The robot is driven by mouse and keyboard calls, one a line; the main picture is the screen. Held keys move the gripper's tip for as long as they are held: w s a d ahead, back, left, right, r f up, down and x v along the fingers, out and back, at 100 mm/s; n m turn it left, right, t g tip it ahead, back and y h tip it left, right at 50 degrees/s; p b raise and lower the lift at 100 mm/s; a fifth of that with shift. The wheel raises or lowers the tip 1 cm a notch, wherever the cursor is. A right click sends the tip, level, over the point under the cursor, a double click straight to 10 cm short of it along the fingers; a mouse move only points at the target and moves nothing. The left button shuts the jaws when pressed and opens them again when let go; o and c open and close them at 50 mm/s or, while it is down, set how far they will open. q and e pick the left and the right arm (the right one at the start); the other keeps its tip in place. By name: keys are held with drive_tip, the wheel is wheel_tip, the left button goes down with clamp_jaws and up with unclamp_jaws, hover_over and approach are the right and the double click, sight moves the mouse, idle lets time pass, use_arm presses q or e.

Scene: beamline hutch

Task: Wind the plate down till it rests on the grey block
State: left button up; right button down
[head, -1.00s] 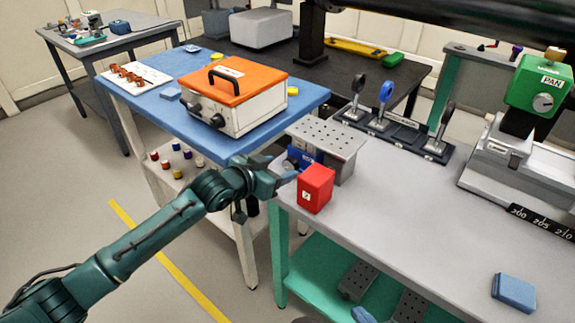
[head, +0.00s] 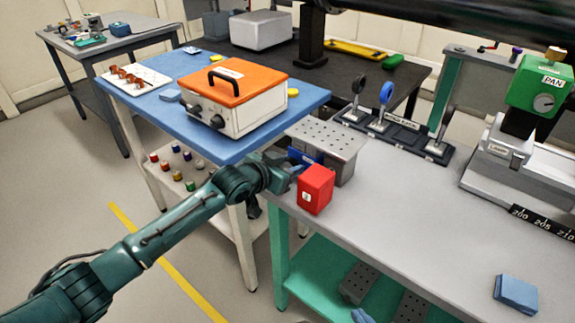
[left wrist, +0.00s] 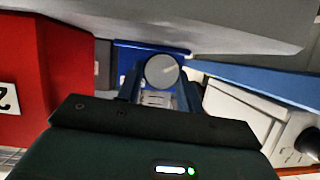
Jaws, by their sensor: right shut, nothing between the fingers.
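The perforated grey plate (head: 322,137) sits level at the bench's left end and shows as a slab across the top of the left wrist view (left wrist: 230,22). The grey block (head: 346,173) is beneath it; I cannot tell whether a gap is between them. The blue jack (head: 305,154) is under the plate. Its round grey knob (left wrist: 162,71) faces my left wrist camera. My left gripper (head: 298,167) has a finger on each side of the knob; I cannot tell if they touch it. My right gripper (head: 362,316) barely shows at the bottom edge, shut and empty.
A red block (head: 315,190) marked Z stands close beside my left gripper. A blue table (head: 250,150) with an orange-topped box (head: 236,95) is on the left. Optic holders (head: 380,122) stand behind the plate. A blue box (head: 515,292) lies at the front right; the bench middle is clear.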

use_arm(q)
drive_tip(key=c, duration=0.4)
drive_tip(key=shift+c, duration=0.3)
